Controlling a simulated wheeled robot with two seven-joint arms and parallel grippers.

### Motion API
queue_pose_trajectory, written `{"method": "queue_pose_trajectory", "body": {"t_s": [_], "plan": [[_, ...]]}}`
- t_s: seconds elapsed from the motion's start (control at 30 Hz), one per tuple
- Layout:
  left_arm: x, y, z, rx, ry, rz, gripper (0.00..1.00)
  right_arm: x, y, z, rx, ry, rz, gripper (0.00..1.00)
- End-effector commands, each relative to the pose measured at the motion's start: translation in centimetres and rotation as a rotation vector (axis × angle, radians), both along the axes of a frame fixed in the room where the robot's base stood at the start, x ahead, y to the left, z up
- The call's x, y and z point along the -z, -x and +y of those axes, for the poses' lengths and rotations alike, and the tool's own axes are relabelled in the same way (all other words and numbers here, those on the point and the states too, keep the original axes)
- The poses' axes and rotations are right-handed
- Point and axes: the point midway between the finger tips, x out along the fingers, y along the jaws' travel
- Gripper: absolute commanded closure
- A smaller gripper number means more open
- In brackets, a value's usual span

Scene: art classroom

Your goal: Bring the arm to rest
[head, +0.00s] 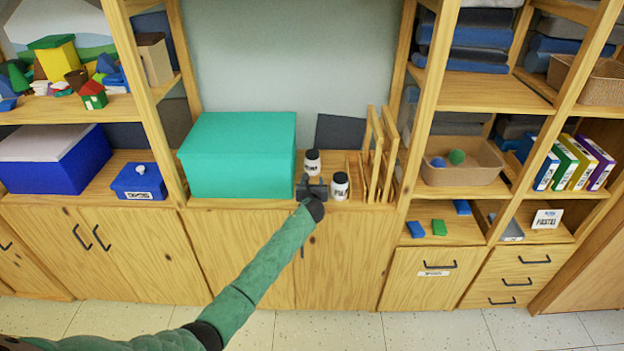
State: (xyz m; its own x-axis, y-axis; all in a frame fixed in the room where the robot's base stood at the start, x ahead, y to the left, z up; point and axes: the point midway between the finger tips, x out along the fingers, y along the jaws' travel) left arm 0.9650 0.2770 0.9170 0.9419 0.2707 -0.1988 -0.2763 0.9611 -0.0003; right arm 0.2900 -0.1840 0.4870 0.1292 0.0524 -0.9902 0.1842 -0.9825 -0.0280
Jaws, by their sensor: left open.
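My left arm, in a green sleeve, reaches from the lower left up to the shelf in the middle of the head view. My left gripper (312,186) is open at the front edge of the counter-height shelf. Two white jars with black lids are close to it. One jar (312,165) is just behind the gripper. The other jar (340,188) is just to its right, and I cannot tell whether the gripper touches either. My right gripper is not in view.
A teal box (238,155) stands left of the gripper, and upright wooden slats (378,160) stand to the right. Wooden shelf posts rise on both sides. Cabinet doors (345,255) are below the shelf. The tiled floor (420,330) in front is clear.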

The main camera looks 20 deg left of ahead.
Motion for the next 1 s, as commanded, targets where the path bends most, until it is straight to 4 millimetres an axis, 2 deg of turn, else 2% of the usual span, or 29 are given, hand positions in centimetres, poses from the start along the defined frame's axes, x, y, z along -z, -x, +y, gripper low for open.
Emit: {"method": "queue_pose_trajectory", "body": {"t_s": [0.37, 0.47, 0.57, 0.67, 1.0], "plan": [[0.1, 0.1, 0.0, -0.002, 0.004, 0.0, 0.51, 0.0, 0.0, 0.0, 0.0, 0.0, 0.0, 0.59], [0.6, 1.1, -0.2, -0.018, 0.054, 0.0, 0.51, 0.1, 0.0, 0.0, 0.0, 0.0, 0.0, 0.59], [1.8, 3.6, -0.5, -0.064, 0.18, 0.001, 0.51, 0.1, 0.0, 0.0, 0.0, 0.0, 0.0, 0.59], [3.3, 7.4, -0.9, -0.139, 0.372, 0.001, 0.51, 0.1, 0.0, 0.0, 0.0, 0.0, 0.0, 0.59], [7.1, 22.3, -2.2, -0.49, 1.049, -0.001, 0.51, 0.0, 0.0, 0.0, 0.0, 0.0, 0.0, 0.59]]}}
